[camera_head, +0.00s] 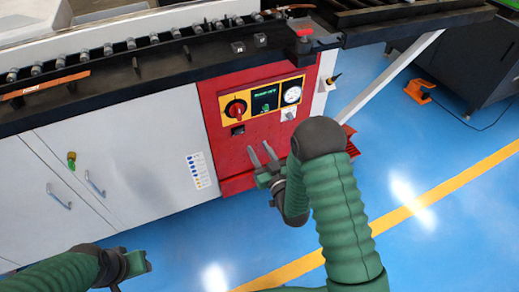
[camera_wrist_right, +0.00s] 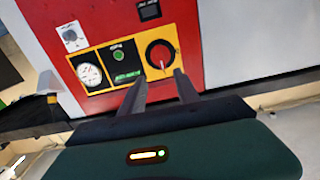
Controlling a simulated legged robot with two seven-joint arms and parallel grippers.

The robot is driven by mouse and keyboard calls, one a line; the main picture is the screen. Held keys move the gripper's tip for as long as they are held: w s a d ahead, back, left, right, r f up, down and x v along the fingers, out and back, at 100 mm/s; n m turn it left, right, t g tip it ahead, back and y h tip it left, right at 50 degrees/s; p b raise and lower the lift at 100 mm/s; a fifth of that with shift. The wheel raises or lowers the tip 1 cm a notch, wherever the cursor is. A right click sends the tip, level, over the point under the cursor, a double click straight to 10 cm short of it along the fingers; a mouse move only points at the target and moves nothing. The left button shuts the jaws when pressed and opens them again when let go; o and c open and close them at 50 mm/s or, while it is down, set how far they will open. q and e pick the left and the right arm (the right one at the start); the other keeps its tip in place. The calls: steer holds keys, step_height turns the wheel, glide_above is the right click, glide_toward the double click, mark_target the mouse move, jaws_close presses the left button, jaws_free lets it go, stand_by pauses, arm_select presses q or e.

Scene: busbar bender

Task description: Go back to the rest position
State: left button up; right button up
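My right gripper (camera_head: 260,147) is in front of the lower part of the red control panel (camera_head: 226,112) of the machine. Its two fingers are apart with nothing between them, as the right wrist view also shows (camera_wrist_right: 159,76). In that view the fingers point toward the panel's dial, screen and red knob (camera_wrist_right: 159,55). I cannot tell the exact gap to the panel. My left gripper (camera_head: 138,265) is at the bottom left, low in front of the white cabinet. It is small and seen side-on, so its opening is unclear. No object shows in it.
The machine's dark top (camera_head: 150,62) carries a row of rollers and a copper-coloured bar (camera_head: 45,86). White cabinet doors (camera_head: 130,165) with handles are below. A dark cabinet (camera_head: 470,60) and an orange pedal (camera_head: 418,91) stand at right. The blue floor (camera_head: 440,130) there is mostly clear.

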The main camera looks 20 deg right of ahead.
stand_by(0.4)
steer(key=s+a+g, duration=0.3)
steer(key=s+g, duration=1.2)
steer(key=s, duration=0.7)
steer(key=w+a+r+p+v, duration=0.1)
steer(key=w+p+v, duration=0.2)
steer(key=p+v, duration=1.5)
steer(key=shift+r+h+p, duration=0.2)
steer(key=shift+h+p, duration=0.1)
steer(key=shift+p, duration=0.2)
steer(key=shift+d+r, duration=0.1)
steer(key=shift+d, duration=0.15)
